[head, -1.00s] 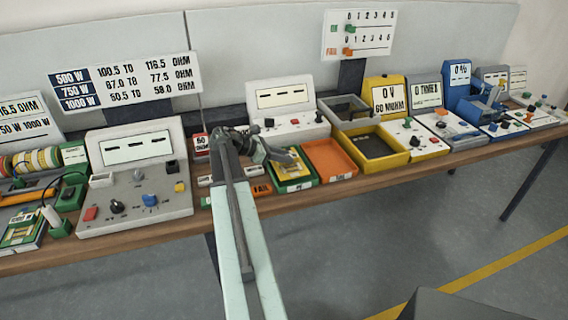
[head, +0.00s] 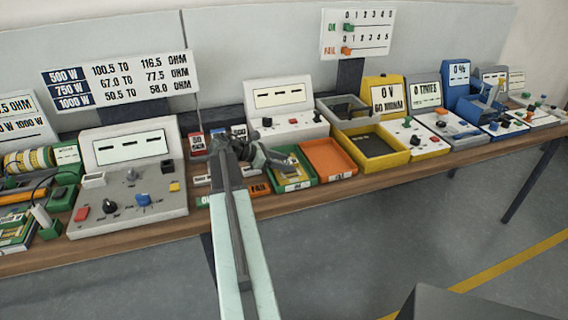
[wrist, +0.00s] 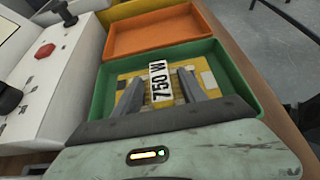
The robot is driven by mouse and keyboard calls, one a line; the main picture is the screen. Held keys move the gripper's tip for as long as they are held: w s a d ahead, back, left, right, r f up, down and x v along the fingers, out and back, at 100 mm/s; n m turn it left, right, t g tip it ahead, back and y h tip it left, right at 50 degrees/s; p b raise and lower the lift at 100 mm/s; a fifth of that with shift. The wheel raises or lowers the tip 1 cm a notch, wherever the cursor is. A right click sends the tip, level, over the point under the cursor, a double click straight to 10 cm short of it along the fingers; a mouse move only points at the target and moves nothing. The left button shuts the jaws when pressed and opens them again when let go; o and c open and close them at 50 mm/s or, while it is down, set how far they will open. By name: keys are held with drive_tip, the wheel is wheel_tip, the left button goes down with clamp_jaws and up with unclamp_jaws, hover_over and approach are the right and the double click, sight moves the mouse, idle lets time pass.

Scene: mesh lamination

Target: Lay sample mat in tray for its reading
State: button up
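A yellow sample mat with a white "750 W" label (wrist: 158,80) lies in the green tray (wrist: 222,62), which also shows in the head view (head: 303,184). My gripper (wrist: 160,84) is over the mat, its two fingers apart on either side of the label. In the head view my gripper (head: 276,160) is at the left side of the green tray and covers part of the mat. Whether the fingertips touch the mat cannot be told.
An orange tray (head: 328,158) sits between the green and yellow trays. A grey meter console (head: 128,180) stands left of my arm, another meter (head: 285,110) behind it. Small OK and FAIL blocks (head: 259,189) lie near the front edge.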

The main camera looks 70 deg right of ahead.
drive_tip(key=shift+r+p, duration=0.3)
drive_tip(key=shift+r, duration=0.05)
drive_tip(key=p+v, duration=0.5)
drive_tip(key=v, duration=0.7)
drive_tip(key=shift+f, duration=0.2)
drive_tip(key=shift+a, duration=0.1)
